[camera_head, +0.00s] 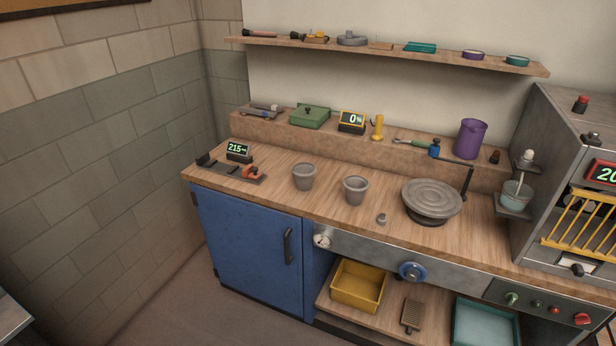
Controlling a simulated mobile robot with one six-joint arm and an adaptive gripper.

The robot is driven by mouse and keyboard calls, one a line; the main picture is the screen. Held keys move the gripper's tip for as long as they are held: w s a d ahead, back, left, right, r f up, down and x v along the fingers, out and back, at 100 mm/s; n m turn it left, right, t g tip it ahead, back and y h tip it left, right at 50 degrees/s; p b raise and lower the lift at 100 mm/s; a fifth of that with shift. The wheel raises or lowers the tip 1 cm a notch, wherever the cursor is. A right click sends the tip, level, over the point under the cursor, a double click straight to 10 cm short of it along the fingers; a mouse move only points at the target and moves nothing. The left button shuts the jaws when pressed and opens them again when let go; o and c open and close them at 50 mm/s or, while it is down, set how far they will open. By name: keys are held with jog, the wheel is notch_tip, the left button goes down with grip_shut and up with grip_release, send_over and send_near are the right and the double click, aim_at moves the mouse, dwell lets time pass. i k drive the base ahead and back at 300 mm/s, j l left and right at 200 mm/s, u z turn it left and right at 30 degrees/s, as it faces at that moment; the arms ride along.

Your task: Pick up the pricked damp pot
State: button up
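Two small grey pots stand upright on the wooden worktop (270,166). The left pot (304,178) and the right pot (355,190) are apart, with a gap of bare wood between them. They look much alike, and I cannot tell at this size which one is pricked or damp. A small grey lump (381,219) lies to the right of the right pot. My gripper is not in view.
A round grey wheel (431,198) stands right of the pots. A display reading about 215 (238,150) and a tool with an orange part (252,173) lie left. A raised ledge behind holds a meter reading 0 (351,121) and a purple jug (470,138). The front edge is clear.

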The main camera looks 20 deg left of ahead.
aim_at(303, 172)
jog(key=i+j+z, duration=0.1)
jog(key=j, duration=0.5)
jog(key=i+j+z, duration=0.1)
jog(key=i+j, duration=0.15)
jog(key=j, duration=0.4)
jog(key=i+j+z, duration=0.1)
jog(key=j, duration=0.55)
jog(key=i+j+z, duration=0.1)
jog(key=j, duration=0.55)
jog(key=i+j+z, duration=0.1)
jog(key=j, duration=0.55)
jog(key=i+j+z, duration=0.1)
jog(key=j, duration=0.55)
jog(key=i, duration=0.05)
